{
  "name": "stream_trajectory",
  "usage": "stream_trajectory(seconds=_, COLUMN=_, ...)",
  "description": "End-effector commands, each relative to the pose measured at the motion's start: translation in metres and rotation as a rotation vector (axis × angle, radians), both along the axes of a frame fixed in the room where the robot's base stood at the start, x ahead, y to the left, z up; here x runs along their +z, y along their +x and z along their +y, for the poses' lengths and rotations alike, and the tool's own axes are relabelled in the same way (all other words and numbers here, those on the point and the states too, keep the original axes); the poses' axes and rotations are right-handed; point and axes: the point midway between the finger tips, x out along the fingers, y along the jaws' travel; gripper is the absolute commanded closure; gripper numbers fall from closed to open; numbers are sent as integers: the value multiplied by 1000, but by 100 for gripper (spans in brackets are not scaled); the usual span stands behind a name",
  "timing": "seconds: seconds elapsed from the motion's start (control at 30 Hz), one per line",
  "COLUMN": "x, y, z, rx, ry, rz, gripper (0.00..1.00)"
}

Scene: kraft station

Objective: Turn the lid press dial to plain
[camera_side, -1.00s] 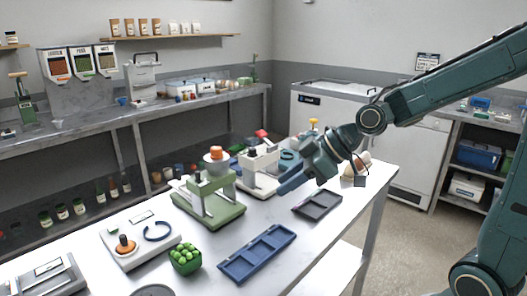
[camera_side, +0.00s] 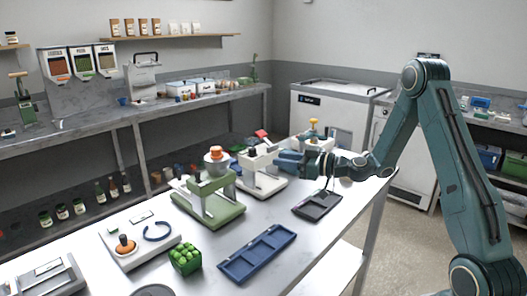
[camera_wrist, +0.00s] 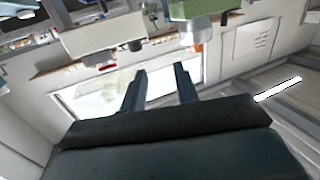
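Two presses stand on the white table: a white press (camera_side: 262,181) with a black top and a green press (camera_side: 209,203) with an orange-topped cup behind it. I cannot tell for certain which is the lid press, and no dial setting is readable. My gripper (camera_side: 282,163) is beside the upper right of the white press; whether they touch is unclear. In the wrist view my gripper (camera_wrist: 161,88) has its two fingers apart, with nothing visible between them. That view is tilted, with a white body (camera_wrist: 105,38) and a green body (camera_wrist: 203,9) at its top.
A dark tray (camera_side: 306,212) lies below my forearm and a blue tray (camera_side: 233,271) lies farther front. A green lumpy item (camera_side: 186,258) and a white unit with an orange knob (camera_side: 125,245) are front left. A device with a yellow knob (camera_side: 313,123) stands behind my gripper.

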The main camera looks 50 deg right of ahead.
Motion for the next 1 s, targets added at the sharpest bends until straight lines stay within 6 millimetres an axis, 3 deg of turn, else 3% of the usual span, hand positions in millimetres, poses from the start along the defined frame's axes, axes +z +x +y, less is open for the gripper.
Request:
stream_trajectory(seconds=0.1, x=-9, y=1, z=-22, rx=-63, ry=24, rz=-27, gripper=70)
stream_trajectory(seconds=0.3, x=-13, y=2, z=-35, rx=-104, ry=36, rz=-47, gripper=70)
stream_trajectory(seconds=0.67, x=-13, y=9, z=-33, rx=-102, ry=35, rz=-46, gripper=70)
stream_trajectory(seconds=1.0, x=-13, y=46, z=-23, rx=-99, ry=34, rz=-47, gripper=70)
